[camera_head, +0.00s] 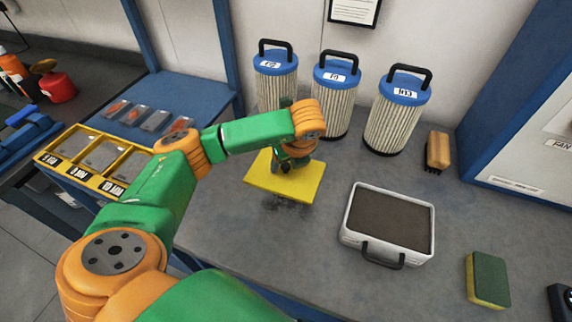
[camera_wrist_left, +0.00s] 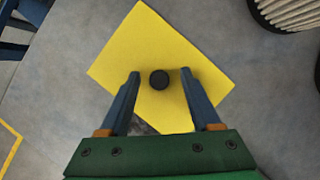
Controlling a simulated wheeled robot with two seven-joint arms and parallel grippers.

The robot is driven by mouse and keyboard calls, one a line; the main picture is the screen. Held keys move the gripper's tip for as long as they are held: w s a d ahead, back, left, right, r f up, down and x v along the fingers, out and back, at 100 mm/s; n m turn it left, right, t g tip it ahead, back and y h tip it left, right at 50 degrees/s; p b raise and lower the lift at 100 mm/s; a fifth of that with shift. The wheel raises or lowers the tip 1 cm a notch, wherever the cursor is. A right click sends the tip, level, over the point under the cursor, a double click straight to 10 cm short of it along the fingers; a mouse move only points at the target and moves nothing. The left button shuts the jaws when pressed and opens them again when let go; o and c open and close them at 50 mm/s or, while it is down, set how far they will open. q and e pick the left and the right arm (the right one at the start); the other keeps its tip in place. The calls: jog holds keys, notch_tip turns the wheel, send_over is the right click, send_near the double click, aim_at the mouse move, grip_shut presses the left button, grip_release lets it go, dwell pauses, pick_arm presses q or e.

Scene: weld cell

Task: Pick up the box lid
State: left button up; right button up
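The box lid is a flat yellow square plate (camera_head: 306,185) on the grey bench in the head view. In the left wrist view the lid (camera_wrist_left: 125,50) has a round black knob (camera_wrist_left: 159,80) on it. My left gripper (camera_head: 287,164) is over the lid, pointing down, and partly hides it in the head view. In the left wrist view my left gripper (camera_wrist_left: 161,74) is open, with one finger on each side of the knob and a gap on both sides. My right gripper is not in view.
Behind stand filter canisters (camera_head: 330,105) with blue tops. To the right are a grey case (camera_head: 349,222) with a dark inside, a brush (camera_head: 438,150) and a sponge (camera_head: 487,279). A yellow tray (camera_head: 119,152) sits left. A dark patch (camera_head: 285,204) marks the bench before the lid.

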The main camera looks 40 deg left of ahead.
pick_arm(q)
jog(key=shift+s+r, duration=0.1)
jog(key=shift+s, duration=0.1)
grip_shut()
jog(key=shift+w, duration=0.1)
